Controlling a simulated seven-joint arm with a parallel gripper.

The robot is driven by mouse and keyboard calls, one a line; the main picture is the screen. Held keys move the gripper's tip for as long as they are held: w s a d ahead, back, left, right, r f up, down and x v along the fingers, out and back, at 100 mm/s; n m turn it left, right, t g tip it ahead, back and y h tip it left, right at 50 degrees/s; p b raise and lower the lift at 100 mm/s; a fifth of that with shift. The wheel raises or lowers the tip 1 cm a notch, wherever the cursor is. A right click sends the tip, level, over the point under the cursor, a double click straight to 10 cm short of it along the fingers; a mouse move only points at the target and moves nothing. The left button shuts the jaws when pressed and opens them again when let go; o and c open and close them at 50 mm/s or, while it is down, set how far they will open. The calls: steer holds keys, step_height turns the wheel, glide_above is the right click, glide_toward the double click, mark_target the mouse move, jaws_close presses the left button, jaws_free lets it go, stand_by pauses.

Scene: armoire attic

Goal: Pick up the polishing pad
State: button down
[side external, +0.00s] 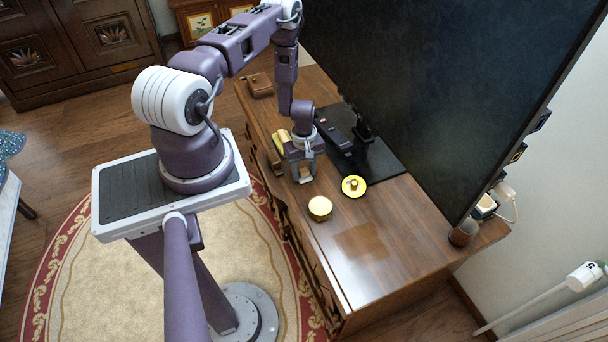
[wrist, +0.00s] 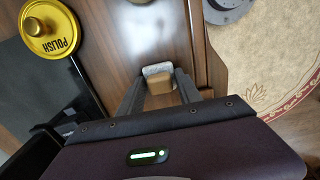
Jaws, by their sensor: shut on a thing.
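The polishing pad (wrist: 158,80), a small tan block with a pale grey fuzzy edge, sits between my gripper's two fingers in the wrist view. My gripper (wrist: 156,92) is shut on it. In the side external view my gripper (side external: 302,178) points down at the wooden dresser top, near its front edge. The pad is mostly hidden by the fingers there. I cannot tell whether it touches the wood or is just above it.
A yellow lid marked POLISH (wrist: 48,28) lies near a round yellow tin (side external: 320,208) on the dresser (side external: 400,235). A large black screen (side external: 450,80) on a dark stand rises behind. A remote (side external: 334,130) lies near the stand. A brown box (side external: 260,85) sits farther back.

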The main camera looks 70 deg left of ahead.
mark_target(304, 170)
step_height(304, 170, up, 10)
stand_by(0.5)
steer(key=c, duration=1.6)
jaws_free()
steer(key=c, duration=0.4)
